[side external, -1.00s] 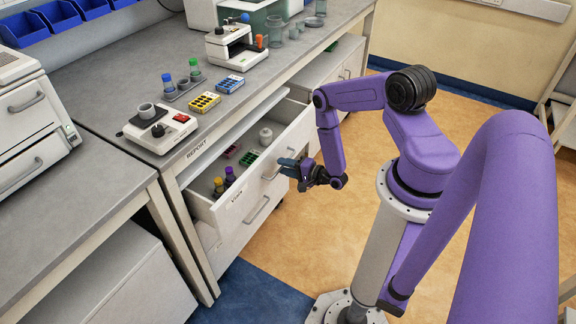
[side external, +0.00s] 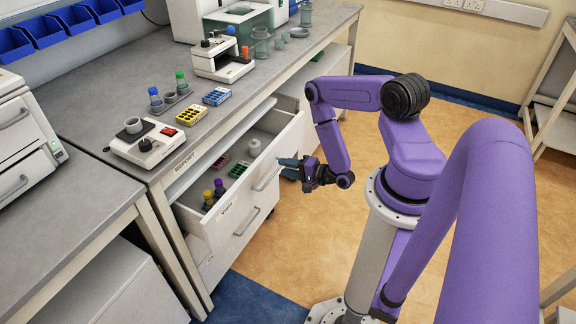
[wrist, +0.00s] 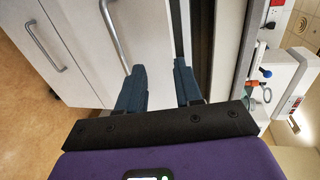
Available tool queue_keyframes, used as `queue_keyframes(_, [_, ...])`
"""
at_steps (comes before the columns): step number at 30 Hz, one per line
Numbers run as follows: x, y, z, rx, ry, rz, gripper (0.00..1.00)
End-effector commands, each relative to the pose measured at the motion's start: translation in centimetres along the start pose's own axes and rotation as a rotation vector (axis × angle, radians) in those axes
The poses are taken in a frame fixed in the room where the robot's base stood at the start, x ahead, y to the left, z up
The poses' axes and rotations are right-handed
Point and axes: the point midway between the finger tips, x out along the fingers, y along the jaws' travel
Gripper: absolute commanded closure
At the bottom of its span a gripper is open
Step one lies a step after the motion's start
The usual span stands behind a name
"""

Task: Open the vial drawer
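The vial drawer (side external: 229,210), with a white front and a small label, stands pulled out under the bench. Two vials with yellow and purple caps (side external: 213,191), a green rack (side external: 239,169), a pink rack and a white bottle are inside. Its bar handle (side external: 267,180) is on the front. My gripper (side external: 287,163) is just right of the handle and appears apart from it. In the wrist view, my gripper (wrist: 158,78) has its two blue fingers spread with nothing clearly between them. A metal bar handle (wrist: 112,35) runs down toward the left finger.
On the bench (side external: 95,100) stand a device with a red switch (side external: 147,144), vial racks and a white instrument (side external: 223,60). Open floor (side external: 300,230) lies between the bench and my base.

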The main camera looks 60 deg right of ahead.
Motion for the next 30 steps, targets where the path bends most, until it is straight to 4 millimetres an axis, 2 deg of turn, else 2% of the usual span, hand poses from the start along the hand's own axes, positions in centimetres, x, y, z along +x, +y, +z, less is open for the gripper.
queue_keyframes(6, [-0.2, -1.1, 0.0, 0.001, -0.001, -0.001, 0.65])
queue_keyframes(17, [-0.1, -1.2, 0.0, 0.002, -0.004, 0.001, 0.64])
queue_keyframes(20, [0.7, -1.5, 0.2, 0.015, -0.029, 0.022, 0.64])
queue_keyframes(23, [2.2, -2.1, 0.7, 0.048, -0.084, 0.080, 0.64])
queue_keyframes(27, [4.7, -3.3, 1.8, 0.100, -0.186, 0.215, 0.64])
queue_keyframes(30, [5.7, -4.2, 2.4, 0.127, -0.243, 0.328, 0.64])
